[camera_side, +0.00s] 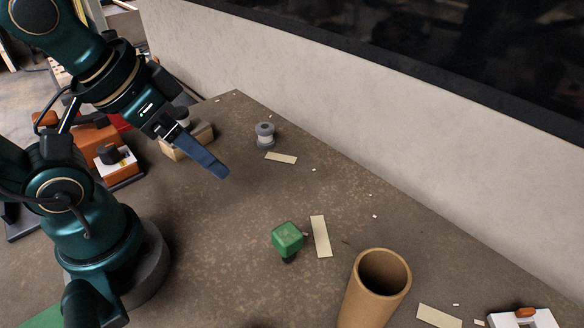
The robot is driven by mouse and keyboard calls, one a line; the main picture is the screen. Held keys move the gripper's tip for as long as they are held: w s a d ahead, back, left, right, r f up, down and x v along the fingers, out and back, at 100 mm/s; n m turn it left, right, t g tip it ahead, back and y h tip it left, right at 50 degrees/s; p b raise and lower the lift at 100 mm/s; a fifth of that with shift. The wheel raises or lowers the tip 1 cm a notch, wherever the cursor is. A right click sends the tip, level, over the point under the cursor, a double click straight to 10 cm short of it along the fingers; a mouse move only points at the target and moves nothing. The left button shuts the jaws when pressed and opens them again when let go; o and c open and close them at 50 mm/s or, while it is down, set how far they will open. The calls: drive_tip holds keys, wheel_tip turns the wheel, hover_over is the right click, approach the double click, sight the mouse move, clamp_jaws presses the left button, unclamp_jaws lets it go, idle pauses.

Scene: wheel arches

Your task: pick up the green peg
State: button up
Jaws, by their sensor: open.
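The green peg (288,237) stands on the brown worktop near the middle of the view. It has a blocky green head and a darker, narrower lower part. My gripper (222,172) is above the worktop, up and to the left of the peg and clearly apart from it. Its blue fingers point down to the right and overlap in this view, so the gap between them is hidden. I see nothing held at the fingertips.
A cardboard tube (352,306) stands right of the peg in front. A pale strip (320,236) lies beside the peg. A grey spool-like part (265,135) stands farther back. A wooden block (187,143) is behind my gripper. A pale wall (330,90) borders the worktop.

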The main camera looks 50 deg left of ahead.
drive_tip(key=d+f+n+g+h, duration=0.1)
drive_tip(key=d+n+g+h, duration=0.2)
drive_tip(key=d, duration=0.2)
drive_tip(key=n+g+h, duration=0.4)
drive_tip(key=n+h, duration=0.4)
drive_tip(key=n, duration=0.1)
hover_over(280, 229)
drive_tip(key=a, duration=0.2)
wheel_tip(280, 229, down, 5)
drive_tip(key=f+n, duration=0.1)
drive_tip(key=f+n+h, duration=0.1)
drive_tip(key=w+a+f+n+h, duration=0.1)
drive_tip(key=f+n, duration=0.1)
drive_tip(key=shift+a, duration=0.1)
drive_tip(key=shift+s+a+f+n, duration=0.15)
drive_tip(key=shift+f+n, duration=0.15)
drive_tip(key=shift+f, duration=0.15)
drive_tip(key=shift+x, duration=2.5)
clamp_jaws()
